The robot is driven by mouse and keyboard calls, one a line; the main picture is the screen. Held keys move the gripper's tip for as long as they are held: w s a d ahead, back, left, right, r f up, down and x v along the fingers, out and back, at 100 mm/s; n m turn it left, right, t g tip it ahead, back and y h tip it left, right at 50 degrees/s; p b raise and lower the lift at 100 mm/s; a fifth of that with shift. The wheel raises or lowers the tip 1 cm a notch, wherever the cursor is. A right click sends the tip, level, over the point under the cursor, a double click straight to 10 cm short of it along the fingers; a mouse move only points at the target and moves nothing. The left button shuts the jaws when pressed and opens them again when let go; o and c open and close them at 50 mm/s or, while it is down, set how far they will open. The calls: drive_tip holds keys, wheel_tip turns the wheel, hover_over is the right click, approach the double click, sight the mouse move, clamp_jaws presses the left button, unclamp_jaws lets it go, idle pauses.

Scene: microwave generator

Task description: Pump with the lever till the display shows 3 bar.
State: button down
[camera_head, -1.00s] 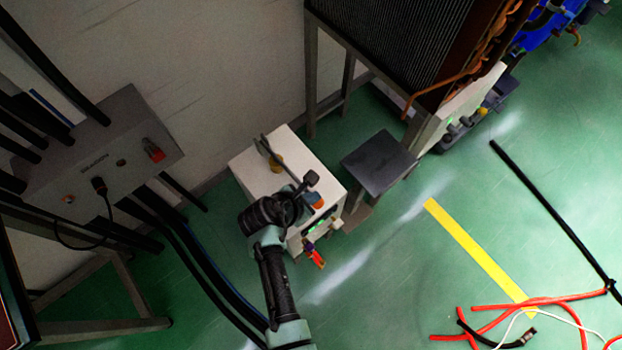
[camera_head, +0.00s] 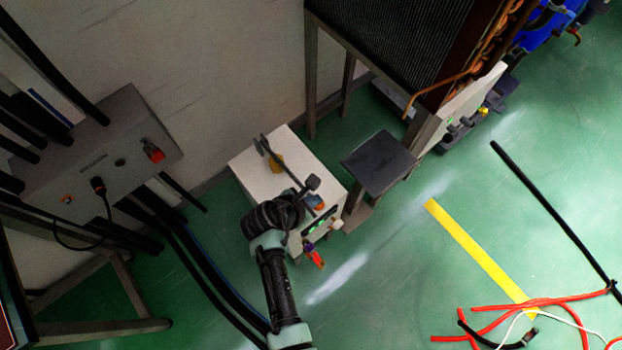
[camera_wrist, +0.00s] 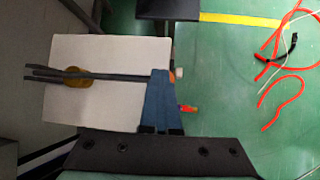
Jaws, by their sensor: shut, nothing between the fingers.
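The pump is a white box (camera_head: 262,178) on the floor, and its top also shows in the wrist view (camera_wrist: 110,105). A dark lever (camera_head: 283,167) lies across its top over a brass-coloured pivot (camera_head: 277,162). In the wrist view the lever (camera_wrist: 115,76) runs right to my fingertips. My gripper (camera_head: 310,198) is at the lever's front end. Its blue fingers (camera_wrist: 160,78) are shut with nothing between them and hide that end; I cannot tell whether they touch it. A small green-lit display (camera_head: 318,225) is on the box's front face; its reading is too small to read.
A dark stool-like block (camera_head: 379,163) stands right of the pump. A grey control box (camera_head: 95,155) with cables is at left. An orange knob (camera_head: 319,206) and red fitting (camera_head: 317,260) sit at the pump's front. Red hoses (camera_head: 530,304) lie right; floor between is clear.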

drive_tip(key=shift+s+d+f+b, duration=0.15)
drive_tip(key=shift+s+f+b, duration=0.05)
drive_tip(key=shift+f, duration=0.3)
drive_tip(key=shift+s+d+f+b, duration=0.1)
drive_tip(key=shift+s+f+b, duration=0.1)
drive_tip(key=shift+f, duration=0.25)
idle(0.7)
idle(0.5)
drive_tip(key=w+a+r+p, duration=0.2)
drive_tip(key=w+r+p, duration=0.2)
drive_tip(key=r+p, duration=0.5)
drive_tip(key=shift+a+r, duration=0.4)
drive_tip(key=shift+r, duration=0.4)
idle(0.4)
drive_tip(key=shift+r, duration=0.1)
drive_tip(key=r+p, duration=0.1)
drive_tip(key=w+r+p, duration=0.1)
drive_tip(key=r, duration=0.1)
drive_tip(key=a+r+p, duration=0.1)
drive_tip(key=shift+w+a+r+p, duration=0.1)
drive_tip(key=shift+w+r+p, duration=0.1)
drive_tip(key=shift+w+p, duration=0.15)
idle(0.9)
